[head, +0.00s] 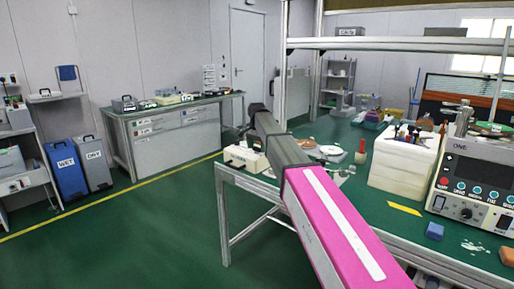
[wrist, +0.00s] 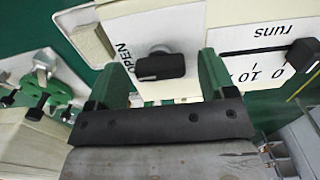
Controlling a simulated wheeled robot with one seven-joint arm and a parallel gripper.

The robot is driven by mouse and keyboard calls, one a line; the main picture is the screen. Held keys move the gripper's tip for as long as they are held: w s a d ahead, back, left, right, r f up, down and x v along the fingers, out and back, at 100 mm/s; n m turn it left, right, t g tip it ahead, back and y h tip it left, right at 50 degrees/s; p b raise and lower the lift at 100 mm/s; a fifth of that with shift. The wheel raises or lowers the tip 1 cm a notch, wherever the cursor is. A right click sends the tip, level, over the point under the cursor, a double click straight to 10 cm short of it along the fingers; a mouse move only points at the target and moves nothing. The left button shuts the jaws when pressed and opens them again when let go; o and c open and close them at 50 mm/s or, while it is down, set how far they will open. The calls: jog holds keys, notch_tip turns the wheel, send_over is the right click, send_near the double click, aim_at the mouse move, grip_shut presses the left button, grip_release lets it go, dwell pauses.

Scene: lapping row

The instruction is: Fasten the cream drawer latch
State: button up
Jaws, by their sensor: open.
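A cream box front (wrist: 185,28) fills the top of the wrist view, with the word OPEN printed on it. A black latch knob (wrist: 160,66) on a grey round pivot sits on this front, beside that word. My gripper (wrist: 160,72) is open, with one green finger to the left of the knob and one to the right. Clear gaps show on both sides, and nothing is held. In the head view a cream box (head: 243,158) stands at the bench's near left corner. My arm hides part of it and the latch is not visible there.
A slider (wrist: 303,54) marked "runs" is at right in the wrist view, with green parts (wrist: 40,85) at left. In the head view the green bench (head: 385,220) carries a white block of tools (head: 404,165) and an instrument (head: 475,185). Open floor lies left.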

jog(key=c, duration=0.9)
jog(key=shift+c, duration=0.2)
jog(key=n, duration=0.4)
jog(key=shift+n, duration=0.3)
jog(key=n, duration=0.4)
jog(key=shift+n, duration=0.3)
jog(key=n, duration=0.4)
jog(key=shift+n, duration=2.4)
